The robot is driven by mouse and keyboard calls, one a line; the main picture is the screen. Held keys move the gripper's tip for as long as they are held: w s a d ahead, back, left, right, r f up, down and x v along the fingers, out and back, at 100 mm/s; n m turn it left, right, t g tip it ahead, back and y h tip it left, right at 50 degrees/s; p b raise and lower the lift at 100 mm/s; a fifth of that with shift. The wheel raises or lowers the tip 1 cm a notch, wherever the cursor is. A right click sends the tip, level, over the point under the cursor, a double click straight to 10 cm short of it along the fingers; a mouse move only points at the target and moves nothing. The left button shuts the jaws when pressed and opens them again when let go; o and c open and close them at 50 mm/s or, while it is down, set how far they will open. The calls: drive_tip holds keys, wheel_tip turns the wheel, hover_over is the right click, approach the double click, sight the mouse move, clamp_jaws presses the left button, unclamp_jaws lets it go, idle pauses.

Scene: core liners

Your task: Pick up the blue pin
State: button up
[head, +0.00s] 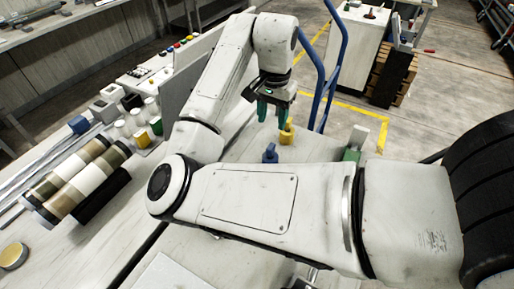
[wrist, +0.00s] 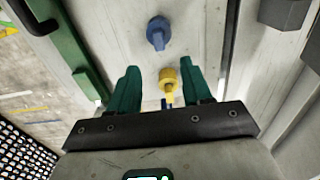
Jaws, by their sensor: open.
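The blue pin (head: 270,153) stands on the light worktop in the head view, just in front of the yellow pin (head: 287,133). In the wrist view the blue pin (wrist: 158,32) lies beyond my fingertips, near the top. The yellow pin (wrist: 169,78) shows there between the two green fingers, nearer the right one. My gripper (head: 273,113) is open, with its fingers pointing down above the worktop near both pins. It also shows in the wrist view (wrist: 162,72). Nothing is visibly held, and the blue pin is apart from the fingers.
A blue tubular frame (head: 331,65) rises behind the worktop. Several striped cylinders (head: 84,170) and small bottles are at left, by a button panel (head: 163,66). My forearm hides much of the front worktop.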

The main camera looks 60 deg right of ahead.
hover_over(271, 146)
wheel_tip(271, 146, down, 5)
drive_tip(key=shift+w+f, duration=0.1)
drive_tip(key=shift+w, duration=0.05)
drive_tip(key=shift+f+p, duration=0.65)
drive_tip(key=shift+f, duration=2.05)
clamp_jaws()
